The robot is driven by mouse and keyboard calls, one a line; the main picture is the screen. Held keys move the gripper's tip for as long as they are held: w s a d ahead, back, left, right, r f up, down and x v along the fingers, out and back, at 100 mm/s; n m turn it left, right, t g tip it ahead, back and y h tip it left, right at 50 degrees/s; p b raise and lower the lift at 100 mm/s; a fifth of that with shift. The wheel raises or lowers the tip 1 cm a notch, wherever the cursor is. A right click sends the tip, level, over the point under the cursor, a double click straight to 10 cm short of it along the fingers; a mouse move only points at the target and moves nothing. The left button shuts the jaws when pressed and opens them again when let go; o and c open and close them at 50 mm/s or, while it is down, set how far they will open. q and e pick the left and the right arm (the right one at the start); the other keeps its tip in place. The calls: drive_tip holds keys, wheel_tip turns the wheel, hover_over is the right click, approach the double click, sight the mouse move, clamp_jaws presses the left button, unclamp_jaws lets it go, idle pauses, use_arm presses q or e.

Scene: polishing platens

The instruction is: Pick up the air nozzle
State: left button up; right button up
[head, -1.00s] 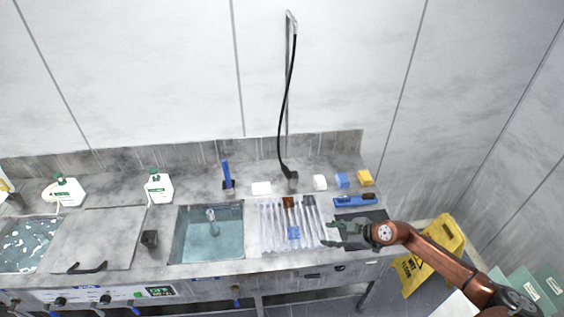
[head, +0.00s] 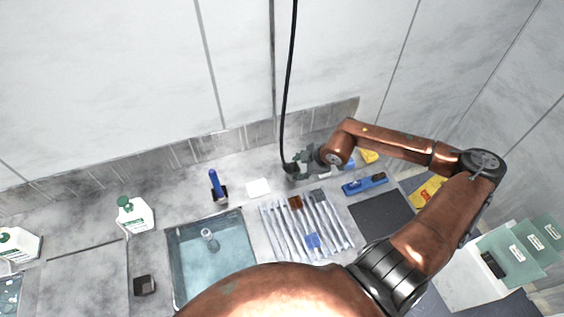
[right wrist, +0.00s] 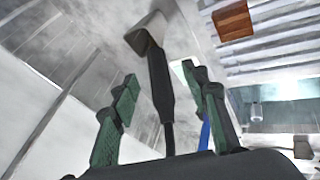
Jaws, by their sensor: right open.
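The air nozzle (head: 289,167) is black and stands at the back of the counter, at the lower end of a black hose (head: 290,80). My right gripper (head: 297,163) is beside it, its green fingers close to the nozzle and partly covering its holder. In the right wrist view the nozzle (right wrist: 159,80) lies between the two green fingers of my right gripper (right wrist: 160,92), its end in a pale block-shaped holder (right wrist: 148,33). The fingers are spread, with a gap visible on both sides. My left gripper is not in view.
A ribbed rack (head: 338,228) with brown and blue blocks lies in front of the nozzle. A sink of water (head: 220,265), a blue-handled tool (head: 215,185) and a white block (head: 258,188) are to the left. A blue tool (head: 365,184) and dark mat (head: 381,214) are to the right.

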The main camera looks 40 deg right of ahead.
sight(292, 169)
drive_tip(key=shift+w+a+f, duration=0.1)
drive_tip(key=shift+w+f, duration=0.25)
drive_tip(key=shift+f, duration=0.25)
drive_tip(key=x, duration=0.4)
drive_tip(key=shift+w+a+f+p, duration=0.1)
drive_tip(key=shift+w+p, duration=0.3)
drive_tip(key=shift+w, duration=0.15)
drive_tip(key=shift+w+f, duration=0.25)
drive_tip(key=shift+f, duration=0.3)
drive_tip(key=shift+c, duration=0.6)
clamp_jaws()
